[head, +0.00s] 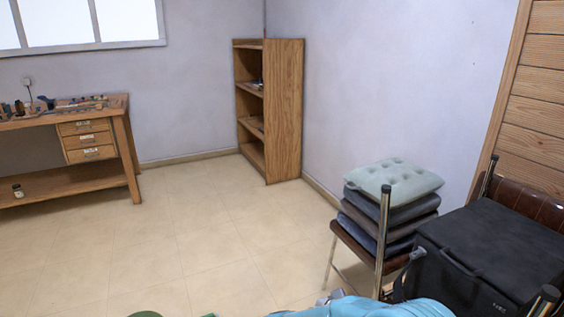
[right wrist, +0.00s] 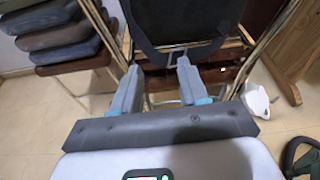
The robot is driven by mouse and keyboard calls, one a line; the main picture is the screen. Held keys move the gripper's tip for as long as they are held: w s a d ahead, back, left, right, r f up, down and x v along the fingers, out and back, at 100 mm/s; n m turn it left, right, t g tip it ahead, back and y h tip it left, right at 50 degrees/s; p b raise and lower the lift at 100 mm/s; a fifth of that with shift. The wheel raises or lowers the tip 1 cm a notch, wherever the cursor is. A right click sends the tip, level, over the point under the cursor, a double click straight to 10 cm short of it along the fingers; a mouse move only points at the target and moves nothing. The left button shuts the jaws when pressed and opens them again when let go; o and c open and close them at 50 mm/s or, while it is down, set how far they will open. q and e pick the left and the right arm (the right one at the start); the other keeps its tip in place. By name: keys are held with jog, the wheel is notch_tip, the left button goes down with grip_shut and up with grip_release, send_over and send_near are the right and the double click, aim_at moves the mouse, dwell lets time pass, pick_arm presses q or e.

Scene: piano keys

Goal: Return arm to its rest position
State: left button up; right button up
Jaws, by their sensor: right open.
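My right gripper (right wrist: 157,70) shows in the right wrist view. Its two grey-blue fingers stand apart with nothing between them. My left gripper is in neither view. No piano keys are visible in either view.
A chair holds stacked cushions (head: 392,178), beside a black case (head: 490,255) on another chair. A bright blue object (head: 385,308) shows at the bottom edge. A wooden shelf (head: 284,112) and workbench (head: 128,150) stand farther back. The tiled floor (head: 130,240) between is clear.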

jog(key=s+f+m+g+y, duration=0.2)
jog(key=s+f+g+y, duration=0.15)
jog(key=s+f, duration=0.45)
jog(key=s+f+m+g+y, duration=0.25)
jog(key=s+f+y, duration=0.2)
jog(key=f, duration=0.55)
jog(key=s+a+f+m+y, duration=0.45)
jog(key=s+m, duration=0.25)
jog(key=m, duration=0.3)
jog(key=s+a+f+m+y, duration=0.35)
jog(key=s+m+y, duration=0.2)
jog(key=m, duration=0.45)
notch_tip(320, 180, up, 23)
jog(key=t+p, duration=0.1)
jog(key=p, duration=2.1)
jog(key=shift+s+a, duration=0.2)
